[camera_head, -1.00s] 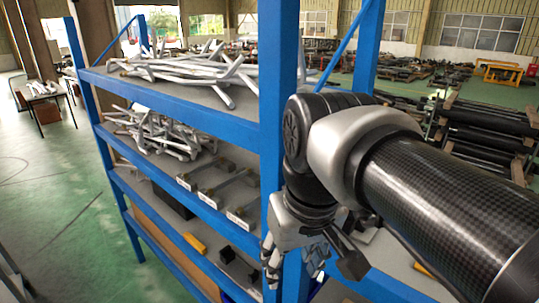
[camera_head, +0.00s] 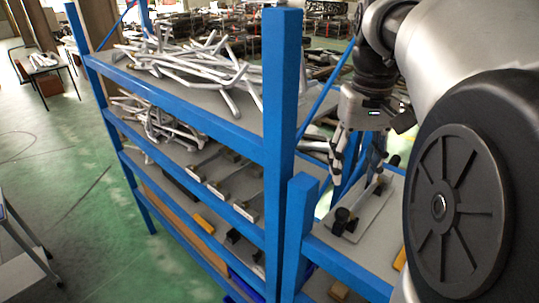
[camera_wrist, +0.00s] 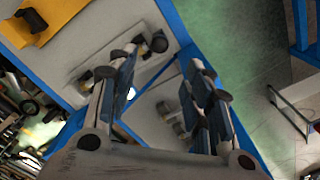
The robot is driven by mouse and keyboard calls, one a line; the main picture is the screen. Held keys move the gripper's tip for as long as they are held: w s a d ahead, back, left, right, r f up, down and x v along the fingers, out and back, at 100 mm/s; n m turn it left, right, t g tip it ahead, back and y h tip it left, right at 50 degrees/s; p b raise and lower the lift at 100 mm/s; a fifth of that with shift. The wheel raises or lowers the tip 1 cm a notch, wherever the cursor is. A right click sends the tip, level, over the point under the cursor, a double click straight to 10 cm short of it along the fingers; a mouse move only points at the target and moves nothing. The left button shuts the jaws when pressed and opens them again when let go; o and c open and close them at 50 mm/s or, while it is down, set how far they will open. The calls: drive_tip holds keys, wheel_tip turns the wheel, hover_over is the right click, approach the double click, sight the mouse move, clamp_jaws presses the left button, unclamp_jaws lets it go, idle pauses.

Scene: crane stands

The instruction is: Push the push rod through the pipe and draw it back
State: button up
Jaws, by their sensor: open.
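My gripper (camera_head: 356,172) is open and empty, pointing down above the right shelf in the head view. A fixture with a grey plate (camera_head: 366,215) lies on that shelf below it. The fixture carries a black round end piece (camera_head: 341,221) at the near end and another dark piece (camera_head: 394,161) at the far end. In the wrist view, the fixture's black knob (camera_wrist: 158,42) shows beyond the left finger of my gripper (camera_wrist: 160,66). That finger partly covers the fixture. I cannot tell pipe from push rod clearly.
A blue rack post (camera_head: 283,150) stands left of the fixture. The left rack's top shelf (camera_head: 165,98) bears bent metal bars (camera_head: 190,65), with several rod mounts (camera_head: 222,182) lower down.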

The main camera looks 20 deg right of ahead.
sight(343, 211)
wheel_tip(343, 211, down, 12)
drive_tip(key=shift+r+b, duration=0.15)
drive_tip(key=shift+b, duration=0.3)
clamp_jaws()
idle(0.5)
